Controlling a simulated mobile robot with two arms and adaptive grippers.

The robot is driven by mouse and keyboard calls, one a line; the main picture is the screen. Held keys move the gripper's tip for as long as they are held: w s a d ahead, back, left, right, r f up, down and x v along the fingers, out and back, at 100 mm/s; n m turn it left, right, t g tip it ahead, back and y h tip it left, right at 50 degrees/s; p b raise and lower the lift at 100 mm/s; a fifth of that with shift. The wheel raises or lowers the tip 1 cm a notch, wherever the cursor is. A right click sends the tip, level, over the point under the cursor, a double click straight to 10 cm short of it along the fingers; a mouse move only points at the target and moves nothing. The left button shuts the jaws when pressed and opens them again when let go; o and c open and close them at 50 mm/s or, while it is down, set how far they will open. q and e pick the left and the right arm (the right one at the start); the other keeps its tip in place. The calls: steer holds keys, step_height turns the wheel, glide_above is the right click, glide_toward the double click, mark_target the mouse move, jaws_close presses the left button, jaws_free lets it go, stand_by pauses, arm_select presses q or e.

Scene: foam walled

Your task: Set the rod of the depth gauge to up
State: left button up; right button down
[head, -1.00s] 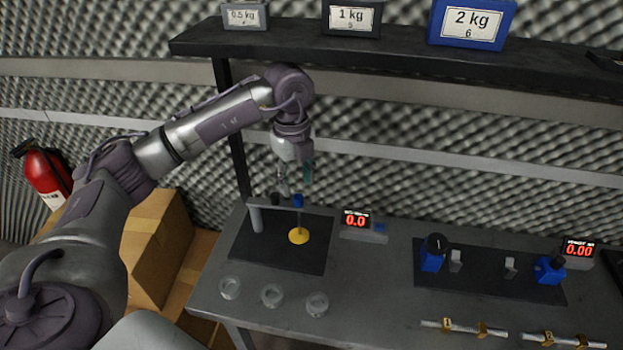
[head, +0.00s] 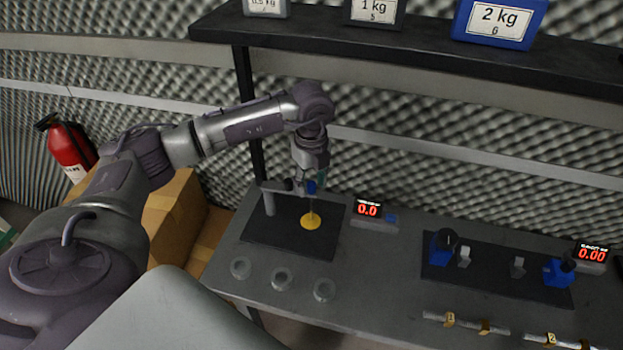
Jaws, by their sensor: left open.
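The depth gauge stands on a black mat (head: 290,245) at the left of the bench. It has a grey post (head: 269,203), a thin rod with a blue part (head: 311,187) near its top, and a yellow disc (head: 311,222) at the mat below the rod. A small display (head: 368,209) beside it reads 0.0. My left gripper (head: 312,182) points down at the top of the rod and is open, its fingers at the blue part. Whether they touch it I cannot tell. My right gripper is not in view.
Several rings, such as this clear one (head: 281,279), lie in front of the mat. A second black mat (head: 500,268) with blue clamps is to the right. A dark shelf (head: 420,45) with labelled weights hangs above. A fire extinguisher (head: 70,148) and boxes (head: 170,215) stand left.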

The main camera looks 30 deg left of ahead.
arm_select(q)
steer(key=c, duration=0.8)
jaws_close()
step_height(320, 180, up, 6)
steer(key=shift+r+p, duration=0.2)
steer(key=shift+p, duration=0.9)
steer(key=shift+w, duration=0.1)
steer(key=shift+o, duration=1.8)
jaws_free()
steer(key=o, duration=0.4)
steer(key=shift+o, duration=0.2)
steer(key=shift+f, duration=0.1)
